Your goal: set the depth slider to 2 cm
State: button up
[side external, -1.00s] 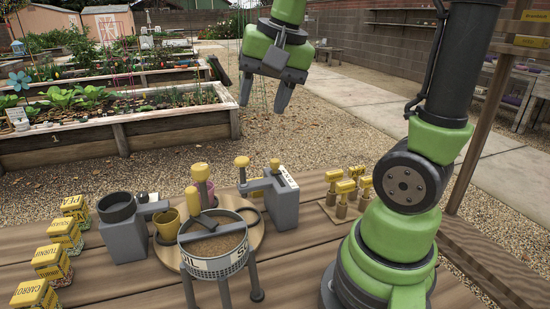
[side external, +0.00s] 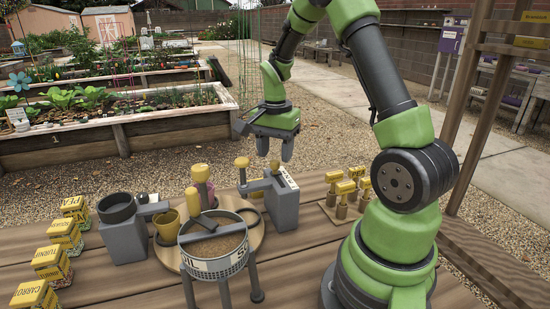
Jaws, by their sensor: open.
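A grey block-shaped device (side external: 283,208) stands on the table right of the round wooden board, with a pale marked strip (side external: 289,178) on its upper right edge. A small yellow knob (side external: 275,166) sits at its top; it may be the depth slider's handle. A dark arm reaches left from the block to a yellow-capped post (side external: 242,163). The slider's reading is too small to tell. My gripper (side external: 275,149) points down, open, with its fingertips close above the yellow knob in the picture. Whether they touch it cannot be told.
A sieve on legs (side external: 213,262) holds soil at the front, beside a yellow pot (side external: 167,225) and a yellow-topped tool (side external: 193,200). A grey ring stand (side external: 123,238) and seed boxes (side external: 62,233) are at left. Yellow-tagged pegs (side external: 345,188) stand at right.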

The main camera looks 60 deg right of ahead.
aim_at(276, 168)
jog(key=shift+f, duration=1.1)
jog(key=shift+c, duration=0.2)
grip_shut()
jog(key=shift+s+a, duration=0.65)
jog(key=shift+a, duration=0.05)
jog(key=shift+o, duration=0.2)
grip_release()
